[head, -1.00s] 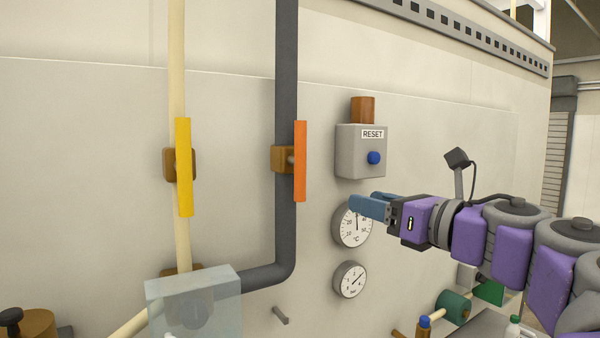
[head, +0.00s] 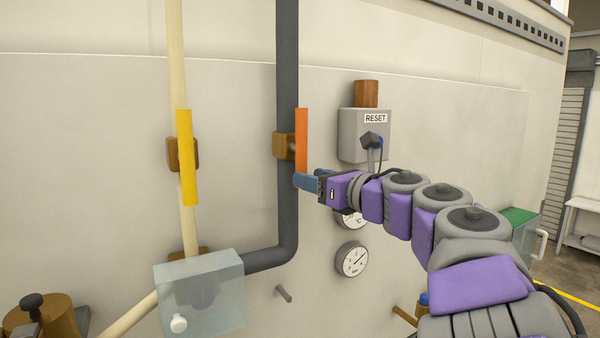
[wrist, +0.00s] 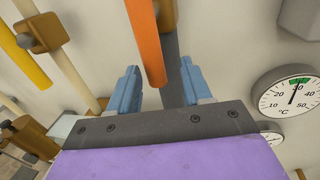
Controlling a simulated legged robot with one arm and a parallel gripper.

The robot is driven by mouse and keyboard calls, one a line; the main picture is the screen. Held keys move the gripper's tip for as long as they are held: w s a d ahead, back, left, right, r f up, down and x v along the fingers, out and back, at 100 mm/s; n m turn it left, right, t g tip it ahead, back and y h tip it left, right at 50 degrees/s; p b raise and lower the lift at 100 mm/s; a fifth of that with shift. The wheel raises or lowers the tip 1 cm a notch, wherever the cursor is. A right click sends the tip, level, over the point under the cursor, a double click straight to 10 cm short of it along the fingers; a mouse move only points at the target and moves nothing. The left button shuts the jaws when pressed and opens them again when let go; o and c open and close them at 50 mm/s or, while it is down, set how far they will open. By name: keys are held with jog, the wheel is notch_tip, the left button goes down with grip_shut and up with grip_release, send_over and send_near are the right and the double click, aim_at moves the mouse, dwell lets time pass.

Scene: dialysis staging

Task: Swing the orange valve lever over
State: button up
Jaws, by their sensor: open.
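The orange valve lever (head: 302,139) hangs upright on a brown valve body (head: 284,146) on the dark grey vertical pipe (head: 287,60). My gripper (head: 304,182) is at the lower end of the lever, pointing left toward the pipe. In the wrist view the gripper (wrist: 158,85) is open, with one blue finger on each side of the lever's lower end (wrist: 148,45). The lever appears between the fingers; I cannot tell whether either finger touches it. In the head view the fingers cover the lever's bottom tip.
A yellow lever (head: 187,157) hangs on the cream pipe (head: 177,60) to the left. A grey RESET box (head: 352,135) is to the right, partly behind my arm. A clear box (head: 200,295) covers the lower pipe area.

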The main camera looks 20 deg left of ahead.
aim_at(299, 191)
jog(key=x, duration=0.4)
jog(key=shift+s+a+f+p, duration=0.15)
jog(key=shift+s+p, duration=0.15)
jog(key=shift+s+a, duration=0.15)
jog(key=shift+a, duration=0.05)
jog(key=shift+d, duration=0.45)
jog(key=c, duration=0.3)
grip_shut()
